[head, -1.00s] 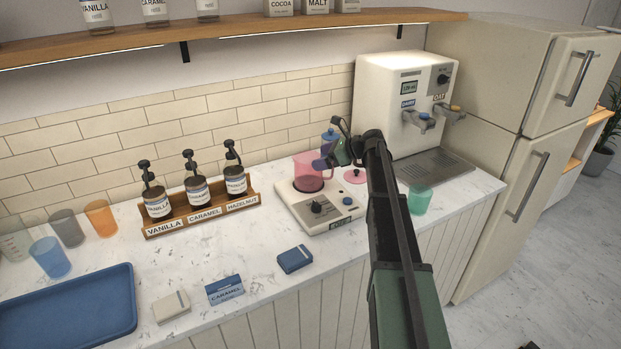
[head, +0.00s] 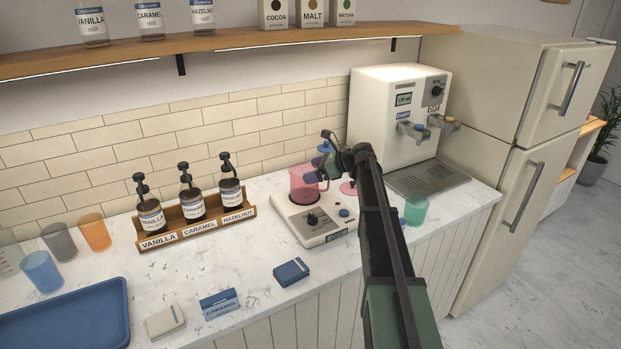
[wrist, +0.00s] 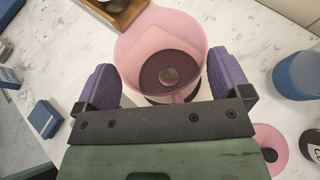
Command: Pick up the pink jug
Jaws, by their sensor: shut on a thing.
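The pink jug (head: 303,185) is see-through and stands upright at the white appliance with a dial (head: 322,222). My gripper (head: 318,170) is at the jug from its right side. In the wrist view, the jug (wrist: 140,45) opens toward me between the two purple fingers of my gripper (wrist: 165,80), which are shut on it. A dark round area shows through its bottom. I cannot tell whether the jug's base touches the plate under it.
A pink lid (head: 348,188) lies right of the jug, near a blue container (head: 324,147). A syrup rack (head: 197,225) stands left, a green cup (head: 416,210) and a dispenser (head: 398,115) right. A shelf (head: 230,42) hangs above. The front counter holds small boxes.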

